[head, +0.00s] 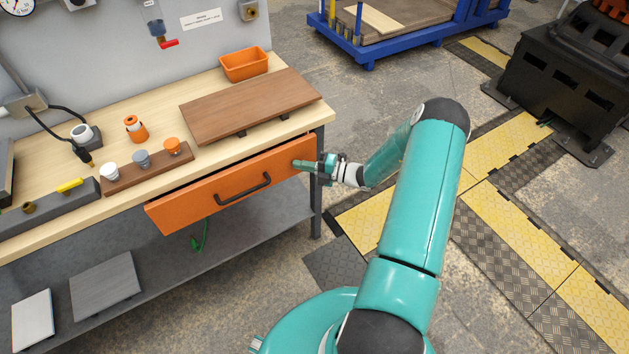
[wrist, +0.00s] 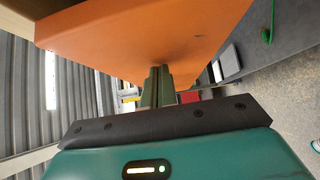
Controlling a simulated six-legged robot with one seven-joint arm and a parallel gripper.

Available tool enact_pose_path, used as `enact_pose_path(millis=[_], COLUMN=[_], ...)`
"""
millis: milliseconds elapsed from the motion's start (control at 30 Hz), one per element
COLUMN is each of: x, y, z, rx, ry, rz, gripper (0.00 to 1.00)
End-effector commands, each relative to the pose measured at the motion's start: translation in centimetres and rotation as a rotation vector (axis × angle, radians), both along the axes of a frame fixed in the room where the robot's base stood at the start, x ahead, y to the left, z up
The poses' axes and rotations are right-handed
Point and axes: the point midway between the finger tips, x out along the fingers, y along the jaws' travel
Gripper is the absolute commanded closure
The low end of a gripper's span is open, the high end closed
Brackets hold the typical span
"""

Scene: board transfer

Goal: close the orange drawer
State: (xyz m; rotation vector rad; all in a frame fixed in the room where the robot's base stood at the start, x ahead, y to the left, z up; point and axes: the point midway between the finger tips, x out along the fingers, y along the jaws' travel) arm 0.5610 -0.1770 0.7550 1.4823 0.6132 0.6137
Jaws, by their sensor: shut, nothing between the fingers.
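The orange drawer (head: 222,192) sits under the wooden top of the workbench. It has a black bar handle (head: 242,194) on its front. The drawer's left part stands out a little from the bench, with a dark gap above it. My gripper (head: 298,165) is shut and empty, with its fingertips at the right end of the drawer front, beside the handle and not around it. In the wrist view the shut fingers (wrist: 157,86) point at the orange drawer front (wrist: 150,35) and seem to meet it; exact contact is hard to tell.
A brown board (head: 250,105) and an orange bin (head: 244,64) lie on the bench top (head: 70,215). A rack with several knobs (head: 147,170) stands left of the board. A grey lower shelf (head: 150,262) runs under the drawer.

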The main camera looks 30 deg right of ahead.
Motion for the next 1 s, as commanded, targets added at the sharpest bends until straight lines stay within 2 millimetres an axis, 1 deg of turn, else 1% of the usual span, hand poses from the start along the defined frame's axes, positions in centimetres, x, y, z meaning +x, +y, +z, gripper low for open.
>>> enact_pose_path(millis=[33,100,200,300,600,867,1000], x=[1.0,2.2,3.4,4.2,5.1,5.3,5.1], y=[0.1,0.1,0.1,0.0,0.0,0.1,0.3], z=[0.0,0.0,0.0,-0.1,0.1,0.2,0.2], rx=[-0.001,0.000,0.000,0.000,-0.001,-0.001,-0.001], ry=[-0.001,-0.001,-0.001,0.000,-0.001,-0.003,-0.003], rz=[0.002,0.001,0.002,0.001,-0.003,-0.003,0.000], gripper=[1.00,1.00,1.00,1.00,1.00,1.00,1.00])
